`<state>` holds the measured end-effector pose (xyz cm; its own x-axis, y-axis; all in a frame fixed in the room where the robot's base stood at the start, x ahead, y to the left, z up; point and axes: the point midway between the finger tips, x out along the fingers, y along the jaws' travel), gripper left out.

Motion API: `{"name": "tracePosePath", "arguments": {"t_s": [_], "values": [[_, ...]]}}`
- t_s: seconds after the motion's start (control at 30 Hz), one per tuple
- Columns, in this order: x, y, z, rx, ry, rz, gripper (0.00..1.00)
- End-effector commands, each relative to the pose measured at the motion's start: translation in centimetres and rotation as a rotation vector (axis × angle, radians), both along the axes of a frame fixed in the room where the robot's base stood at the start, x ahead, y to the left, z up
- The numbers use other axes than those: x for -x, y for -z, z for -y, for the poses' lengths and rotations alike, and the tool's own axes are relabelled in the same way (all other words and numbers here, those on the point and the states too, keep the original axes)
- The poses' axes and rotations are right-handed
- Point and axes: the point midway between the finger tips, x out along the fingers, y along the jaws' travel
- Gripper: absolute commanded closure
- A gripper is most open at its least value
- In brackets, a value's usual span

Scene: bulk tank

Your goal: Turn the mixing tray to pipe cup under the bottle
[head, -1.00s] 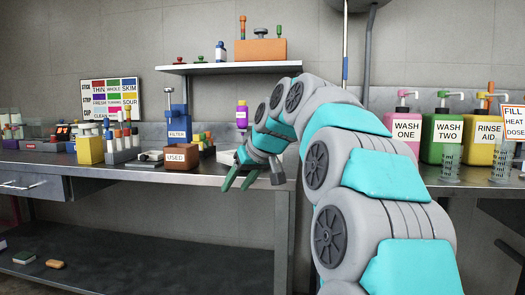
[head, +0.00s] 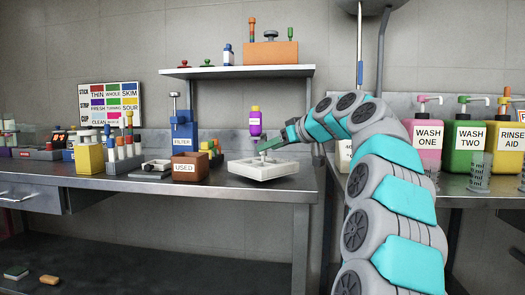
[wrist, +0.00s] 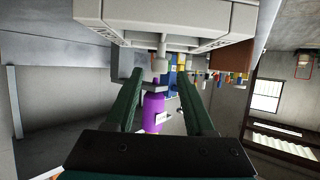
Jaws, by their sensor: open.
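The white mixing tray (head: 262,172) sits on the bench near its right end in the head view; its pale near side fills the top of the wrist view (wrist: 165,14). The purple bottle (head: 255,128), with a yellow top, is above and behind the tray. It also shows between my fingers in the wrist view (wrist: 153,112). My gripper (head: 266,147) is just above the tray, its green fingers apart (wrist: 160,75). A short grey knob or stem on the tray lies by the fingertips, with no clear contact. I cannot tell which cup faces the bottle.
A brown USED box (head: 190,168) and a blue FILTER stand (head: 182,132) are left of the tray. A shelf (head: 240,71) runs above. Wash bottles (head: 425,140) stand at right. A colour chart (head: 110,102) hangs on the wall.

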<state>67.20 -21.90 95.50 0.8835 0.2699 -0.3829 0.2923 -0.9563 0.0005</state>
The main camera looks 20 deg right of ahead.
Motion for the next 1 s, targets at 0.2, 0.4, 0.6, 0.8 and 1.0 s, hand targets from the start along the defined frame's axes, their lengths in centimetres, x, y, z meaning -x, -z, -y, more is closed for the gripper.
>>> {"name": "tracePosePath", "arguments": {"t_s": [0.2,0.4,0.6,0.8,1.0], "values": [[-3.0,1.4,-0.8,-0.001,0.002,-0.001,0.46],[-3.7,1.6,-1.1,0.0,0.003,0.001,0.46],[-3.7,1.6,-1.1,0.0,0.002,0.001,0.52],[-3.7,1.6,-1.1,0.0,0.002,0.0,0.74],[-3.7,1.6,-1.1,0.0,0.002,0.0,0.97]]}}
